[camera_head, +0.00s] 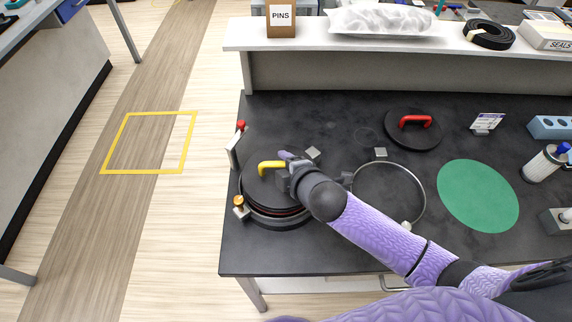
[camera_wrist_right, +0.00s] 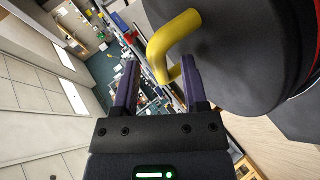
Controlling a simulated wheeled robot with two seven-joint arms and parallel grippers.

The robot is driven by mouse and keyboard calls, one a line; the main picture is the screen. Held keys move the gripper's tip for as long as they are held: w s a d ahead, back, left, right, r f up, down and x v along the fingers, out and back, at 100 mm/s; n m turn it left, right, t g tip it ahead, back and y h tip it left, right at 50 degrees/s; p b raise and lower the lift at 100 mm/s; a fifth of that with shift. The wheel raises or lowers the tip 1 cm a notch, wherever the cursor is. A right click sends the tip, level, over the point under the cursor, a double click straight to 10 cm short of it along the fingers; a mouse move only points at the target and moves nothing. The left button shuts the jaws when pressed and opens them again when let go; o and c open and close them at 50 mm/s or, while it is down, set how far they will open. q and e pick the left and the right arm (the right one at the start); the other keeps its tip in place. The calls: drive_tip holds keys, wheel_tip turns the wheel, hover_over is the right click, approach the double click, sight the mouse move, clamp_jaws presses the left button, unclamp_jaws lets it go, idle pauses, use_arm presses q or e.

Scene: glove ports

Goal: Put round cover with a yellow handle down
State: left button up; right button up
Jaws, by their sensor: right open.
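The round black cover (camera_head: 262,190) with a yellow handle (camera_head: 270,165) is at the left glove port on the bench. It looks seated on the port ring (camera_head: 275,219), with a reddish line at its edge; I cannot tell whether a small gap is left. My right gripper (camera_head: 287,162) is at the right end of the handle. In the right wrist view, the fingers (camera_wrist_right: 160,82) are open and apart, with the near end of the yellow handle (camera_wrist_right: 172,38) showing between and beyond their tips. The cover (camera_wrist_right: 235,50) fills the upper right there. My left gripper is out of view.
An open ring (camera_head: 424,205) lies right of the cover, partly behind my right arm. Behind it is a black cover with a red handle (camera_head: 415,121). A green disc (camera_head: 478,195) lies further right. Clamps (camera_head: 240,208) stand at the left port's edge.

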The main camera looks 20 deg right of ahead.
drive_tip(key=shift+r, duration=0.25)
drive_tip(key=p+v, duration=0.3)
drive_tip(key=v, duration=0.9)
